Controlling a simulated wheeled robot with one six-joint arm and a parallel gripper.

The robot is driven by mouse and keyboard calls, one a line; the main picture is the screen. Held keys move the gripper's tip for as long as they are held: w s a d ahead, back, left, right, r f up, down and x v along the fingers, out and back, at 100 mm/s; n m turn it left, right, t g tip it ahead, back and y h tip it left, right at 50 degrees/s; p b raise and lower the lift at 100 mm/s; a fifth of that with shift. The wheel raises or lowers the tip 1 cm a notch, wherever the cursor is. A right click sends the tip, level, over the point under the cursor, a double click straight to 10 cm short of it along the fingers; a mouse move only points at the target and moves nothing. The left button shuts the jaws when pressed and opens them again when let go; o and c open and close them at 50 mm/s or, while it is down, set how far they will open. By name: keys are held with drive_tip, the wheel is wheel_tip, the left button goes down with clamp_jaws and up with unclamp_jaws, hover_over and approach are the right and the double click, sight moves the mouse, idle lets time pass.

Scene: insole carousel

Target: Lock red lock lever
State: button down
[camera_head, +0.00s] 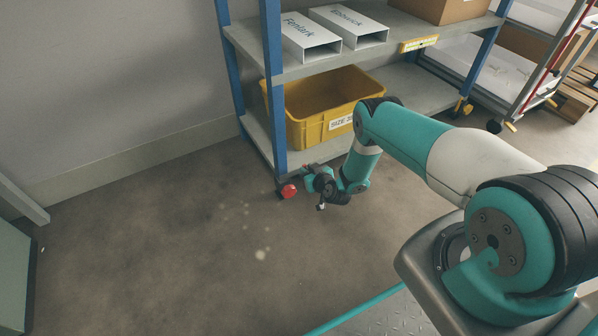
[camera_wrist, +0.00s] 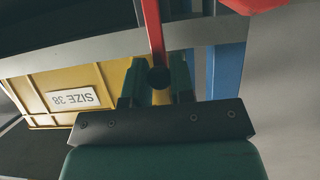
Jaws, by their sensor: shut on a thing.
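The red lock lever (camera_wrist: 153,28) is a narrow red bar in the wrist view. It runs from the top edge down between the two fingers of my gripper (camera_wrist: 157,84) and ends by a dark round knob (camera_wrist: 160,78). My gripper is shut on the lever, its fingers on either side. In the head view my gripper (camera_head: 312,183) is low, beside the foot of the shelf's front blue post. A red round part (camera_head: 289,190) shows at the foot of that post. The lever's grip point is mostly hidden there by my gripper.
The shelf rack has blue posts (camera_head: 272,80) and grey shelves. A yellow bin (camera_head: 303,137) labelled with a size stands on the lower shelf, and white boxes (camera_head: 311,36) above it. A second wheeled rack is at right. The floor (camera_head: 180,240) at left is clear.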

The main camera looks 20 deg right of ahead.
drive_tip(key=shift+s+f, duration=0.1)
drive_tip(key=shift+s, duration=0.05)
drive_tip(key=c, duration=1)
unclamp_jaws()
drive_tip(key=p+v, duration=1.3)
drive_tip(key=v, duration=0.4)
drive_tip(key=shift+r, duration=0.25)
drive_tip(key=shift+s, duration=0.1)
